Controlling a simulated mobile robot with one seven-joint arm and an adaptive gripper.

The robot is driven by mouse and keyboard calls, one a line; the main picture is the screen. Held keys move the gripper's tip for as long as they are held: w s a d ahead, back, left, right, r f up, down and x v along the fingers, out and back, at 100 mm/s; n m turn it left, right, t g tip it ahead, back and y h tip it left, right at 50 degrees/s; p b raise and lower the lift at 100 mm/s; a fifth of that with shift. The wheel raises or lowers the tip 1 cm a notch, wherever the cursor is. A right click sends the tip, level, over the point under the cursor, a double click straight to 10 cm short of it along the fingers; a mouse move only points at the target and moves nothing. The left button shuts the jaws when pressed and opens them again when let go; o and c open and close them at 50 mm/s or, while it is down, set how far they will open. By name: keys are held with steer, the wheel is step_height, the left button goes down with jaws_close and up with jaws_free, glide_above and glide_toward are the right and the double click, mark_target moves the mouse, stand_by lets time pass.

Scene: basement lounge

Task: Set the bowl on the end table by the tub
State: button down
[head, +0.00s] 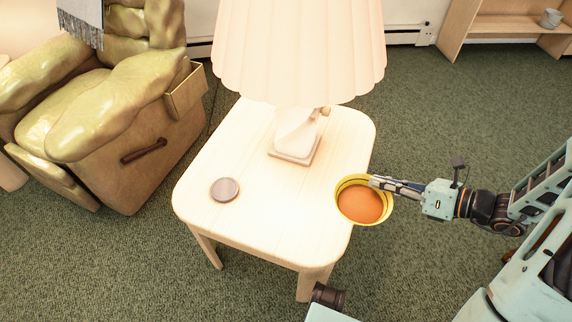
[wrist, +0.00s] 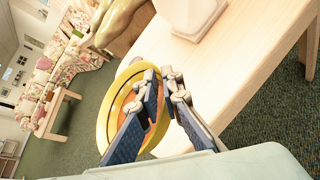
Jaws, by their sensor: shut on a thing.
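The bowl (head: 362,205) is yellow with an orange inside. My gripper (head: 376,182) is shut on its rim from the right. In the head view the bowl overlaps the right edge of the pale wooden end table (head: 250,225); its height above the tabletop is hard to tell. A small, round, grey-brown flat thing (head: 225,189), perhaps the tub, lies on the table's left part. In the wrist view the bowl (wrist: 107,118) is seen tilted in the picture beside my fingers (wrist: 162,78), with the tabletop (wrist: 235,65) to its right.
A lamp with a pleated shade (head: 298,50) stands toward the back of the table. The tabletop's front and middle are clear. An olive armchair (head: 100,110) stands at left. A shelf (head: 505,25) with a grey cup (head: 551,18) is at the far right.

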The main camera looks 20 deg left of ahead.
mark_target(354, 186)
steer(key=a+f, duration=0.1)
steer(key=a, duration=0.1)
steer(key=a+f+b, duration=0.1)
steer(key=a+f, duration=0.1)
steer(key=a, duration=0.1)
steer(key=a+f+b, duration=0.1)
steer(key=a, duration=0.2)
steer(key=shift+s+a+f, duration=0.15)
steer(key=shift+s+a, duration=0.1)
steer(key=shift+s, duration=0.05)
steer(key=a+f+b, duration=0.2)
steer(key=a+f, duration=0.3)
steer(key=shift+a+f, duration=0.1)
steer(key=shift+f, duration=0.1)
steer(key=shift+a+f+b, duration=0.15)
steer(key=shift+f+b, duration=0.25)
steer(key=shift+f, duration=0.5)
steer(key=shift+a+f+b, duration=0.15)
steer(key=shift+f+b, duration=0.25)
steer(key=shift+f, duration=0.5)
steer(key=shift+f, duration=0.1)
steer(key=shift+f, duration=0.15)
steer(key=c, duration=2.1)
jaws_free()
